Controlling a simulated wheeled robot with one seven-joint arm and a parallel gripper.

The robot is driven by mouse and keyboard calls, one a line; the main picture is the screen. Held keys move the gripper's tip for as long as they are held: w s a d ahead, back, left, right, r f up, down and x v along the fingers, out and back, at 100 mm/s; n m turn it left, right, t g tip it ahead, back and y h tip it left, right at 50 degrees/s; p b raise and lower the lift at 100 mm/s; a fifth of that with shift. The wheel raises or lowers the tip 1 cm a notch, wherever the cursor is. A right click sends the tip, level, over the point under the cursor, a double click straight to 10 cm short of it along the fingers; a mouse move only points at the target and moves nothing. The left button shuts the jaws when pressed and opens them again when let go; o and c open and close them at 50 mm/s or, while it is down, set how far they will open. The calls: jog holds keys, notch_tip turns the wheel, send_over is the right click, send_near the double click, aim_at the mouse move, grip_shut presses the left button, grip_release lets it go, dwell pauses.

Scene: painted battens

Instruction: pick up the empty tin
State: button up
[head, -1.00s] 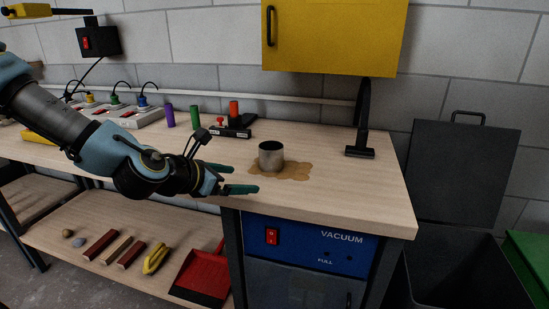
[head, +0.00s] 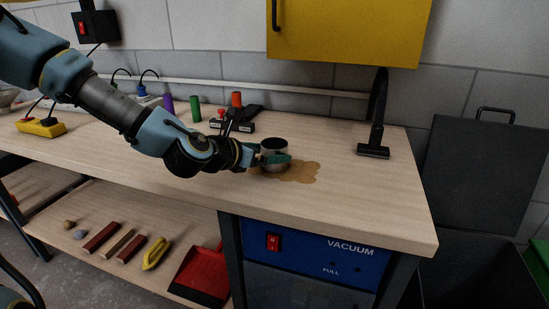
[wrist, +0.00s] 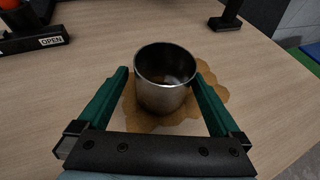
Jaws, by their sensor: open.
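The empty tin (wrist: 162,98) is a plain metal can, open at the top, standing upright on a brown stain on the wooden bench. In the head view the tin (head: 274,146) is partly hidden behind the fingers of my gripper (head: 272,160). The inside of the tin looks bare apart from some dark shading at the bottom.
The brown stain (head: 303,172) spreads around the tin on the bench (head: 365,205). Behind stand a green cylinder (head: 195,109), a purple one (head: 168,105) and a black device (wrist: 30,42) marked OPEN. A black vacuum nozzle (head: 373,150) stands at the back right. The bench's front right is clear.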

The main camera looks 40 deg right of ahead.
jog(key=shift+s+p+x, duration=0.2)
jog(key=shift+p+x, duration=0.45)
jog(key=shift+x, duration=1.9)
jog(key=shift+f, duration=0.1)
jog(key=shift+c, duration=0.2)
